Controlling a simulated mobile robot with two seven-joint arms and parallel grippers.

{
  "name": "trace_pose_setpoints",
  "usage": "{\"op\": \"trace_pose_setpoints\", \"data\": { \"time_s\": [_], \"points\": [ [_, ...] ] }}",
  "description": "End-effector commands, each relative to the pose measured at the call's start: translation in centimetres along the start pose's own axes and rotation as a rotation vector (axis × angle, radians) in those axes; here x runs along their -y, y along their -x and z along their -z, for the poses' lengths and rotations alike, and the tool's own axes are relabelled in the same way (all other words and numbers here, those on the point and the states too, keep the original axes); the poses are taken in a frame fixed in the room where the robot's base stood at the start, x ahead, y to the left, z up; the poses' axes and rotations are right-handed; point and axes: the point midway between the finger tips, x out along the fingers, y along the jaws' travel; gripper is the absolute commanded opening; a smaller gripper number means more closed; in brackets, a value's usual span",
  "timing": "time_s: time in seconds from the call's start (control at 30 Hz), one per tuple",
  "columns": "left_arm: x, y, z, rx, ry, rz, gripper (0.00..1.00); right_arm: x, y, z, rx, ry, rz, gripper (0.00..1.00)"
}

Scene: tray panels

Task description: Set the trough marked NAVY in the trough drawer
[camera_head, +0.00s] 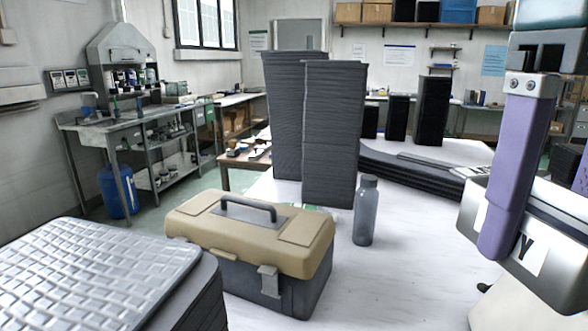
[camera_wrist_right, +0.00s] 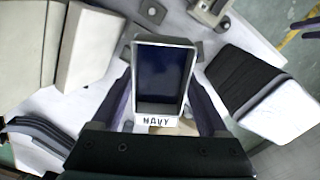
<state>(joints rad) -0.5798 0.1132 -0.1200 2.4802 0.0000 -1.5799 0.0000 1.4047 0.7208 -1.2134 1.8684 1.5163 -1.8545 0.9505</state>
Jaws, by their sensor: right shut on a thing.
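The trough marked NAVY (camera_wrist_right: 159,122) is a metal-rimmed box with a dark blue inside and a white label, seen from above in the right wrist view. In the head view the trough (camera_head: 562,284) is at the right edge, partly cut off, with the letter Y showing on its label. My right gripper (camera_wrist_right: 163,108) has its purple fingers on either side of the trough and is shut on it. One finger of this gripper (camera_head: 540,225) covers part of the label in the head view. I cannot make out the trough drawer. My left gripper is out of view.
A tan-lidded toolbox (camera_head: 250,235) and a grey bottle (camera_head: 365,212) stand on the white table (camera_head: 410,285). Tall dark stacks (camera_head: 333,135) rise behind them. A woven grey panel (camera_head: 85,275) tops a stack at front left. Bare tabletop lies right of the bottle.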

Motion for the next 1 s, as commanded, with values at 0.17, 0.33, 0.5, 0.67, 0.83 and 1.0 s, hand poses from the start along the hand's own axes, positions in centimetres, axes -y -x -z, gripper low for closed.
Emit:
{"op": "trace_pose_setpoints", "data": {
  "time_s": [0.17, 0.33, 0.5, 0.67, 0.83, 1.0],
  "points": [
    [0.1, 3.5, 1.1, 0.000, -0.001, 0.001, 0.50, -0.9, 5.4, -0.4, -0.001, -0.173, 0.014, 0.01],
    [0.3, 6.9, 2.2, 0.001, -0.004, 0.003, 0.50, -0.8, 8.7, -0.9, -0.002, -0.169, 0.014, 0.01],
    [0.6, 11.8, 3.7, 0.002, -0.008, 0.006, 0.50, -0.7, 13.6, -1.5, -0.003, -0.168, 0.014, 0.01],
    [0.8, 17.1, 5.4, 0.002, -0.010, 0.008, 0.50, -0.6, 18.9, -2.3, -0.003, -0.168, 0.014, 0.01],
    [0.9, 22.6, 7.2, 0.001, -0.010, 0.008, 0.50, -0.6, 24.3, -3.2, -0.003, -0.168, 0.013, 0.01],
    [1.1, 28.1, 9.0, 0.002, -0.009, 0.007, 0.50, -0.5, 29.7, -4.1, -0.003, -0.167, 0.013, 0.01]
  ]
}}
